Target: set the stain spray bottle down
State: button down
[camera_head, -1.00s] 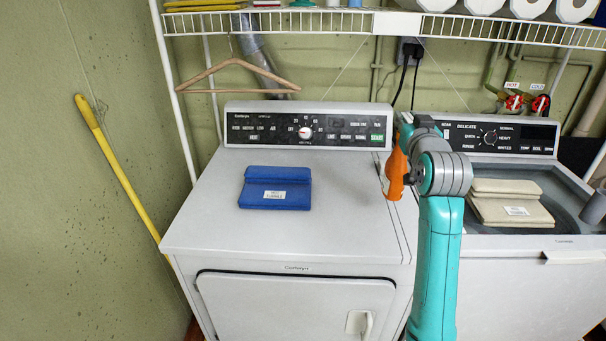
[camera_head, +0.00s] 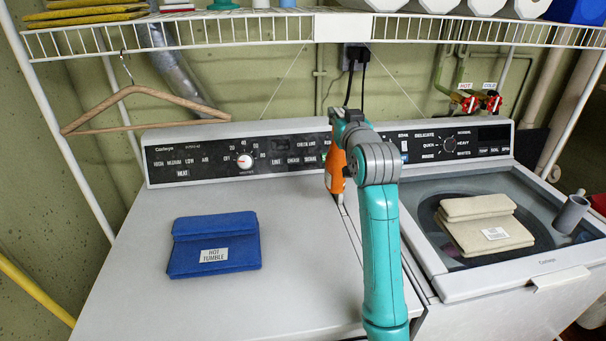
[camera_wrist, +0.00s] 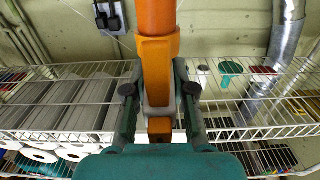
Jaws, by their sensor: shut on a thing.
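The orange stain spray bottle (camera_head: 334,172) is held by my gripper (camera_head: 342,128), near the back right corner of the dryer top (camera_head: 250,305) in the head view. My arm hides part of the bottle. In the wrist view the orange bottle (camera_wrist: 158,60) stands between the two fingers of my gripper (camera_wrist: 158,105), which are shut on it. I cannot tell from these views whether the bottle's base touches the dryer.
Beige cloths (camera_head: 490,236) and a grey cup (camera_head: 571,212) are on the washer. A wire shelf (camera_head: 200,35) with a wooden hanger (camera_head: 150,112) runs above. The dryer's front is clear.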

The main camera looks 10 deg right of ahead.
jog(key=shift+f, duration=4.75)
jog(key=c, duration=1)
grip_release()
jog(key=shift+o, duration=0.2)
jog(key=shift+s, duration=0.1)
send_near(339, 153)
